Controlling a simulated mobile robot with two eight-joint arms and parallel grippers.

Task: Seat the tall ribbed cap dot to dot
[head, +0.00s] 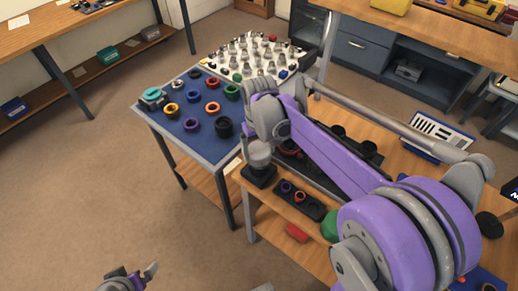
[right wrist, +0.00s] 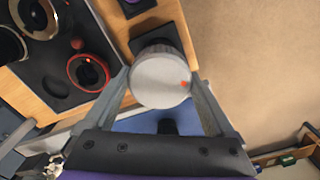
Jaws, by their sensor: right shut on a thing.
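My right gripper (right wrist: 163,88) is shut on a pale grey, round ribbed cap (right wrist: 160,80). An orange dot shows on the right part of its flat face. The cap (head: 260,156) also shows in the head view, above or on a black square block (head: 258,178). The block shows beyond the cap in the right wrist view (right wrist: 143,43); the cap covers part of it. I cannot tell whether they touch. No matching dot is visible on the block. My left gripper (head: 134,277) is at the bottom edge of the head view, empty, with its fingers apart.
A dark tray (right wrist: 25,85) beside the cap holds a red-rimmed ring (right wrist: 88,72) and dark round parts. A small black tray (head: 312,207) holds two rings. A blue mat (head: 180,122) carries coloured rings; a white board (head: 225,62) carries several small parts.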

